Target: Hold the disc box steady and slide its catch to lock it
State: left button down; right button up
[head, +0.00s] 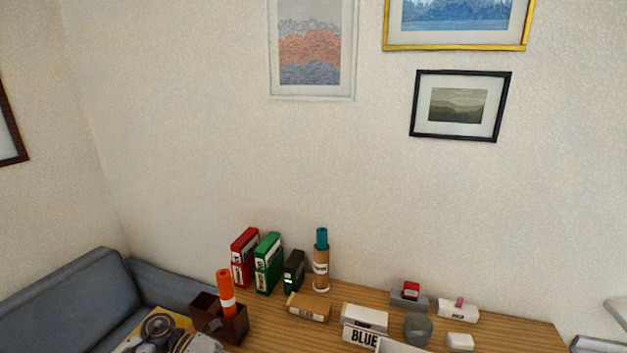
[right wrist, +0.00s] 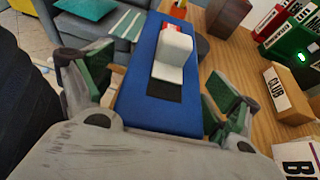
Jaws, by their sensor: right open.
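A blue box (right wrist: 150,62) lies between the fingers of my right gripper (right wrist: 155,95) in the right wrist view. On its face are a black strip (right wrist: 178,90) and a raised white block (right wrist: 174,55) with a red mark; this looks like the catch. My right gripper is open, a green-padded finger on each side of the box; contact cannot be told. The blue box is not visible in the head view.
On the wooden table (head: 500,330) stand a brown holder (head: 232,326) with an orange cylinder (head: 226,290), a red box (head: 245,255), a green box (head: 268,262), a tan CLUB box (head: 308,308) and a BLUE-labelled box (head: 365,337). A grey sofa (head: 60,300) is at left.

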jog(key=shift+d, duration=0.15)
jog(key=v, duration=1.1)
jog(key=shift+d+r, duration=0.15)
jog(key=shift+d, duration=0.15)
jog(key=shift+s, duration=0.1)
jog(key=shift+s, duration=0.1)
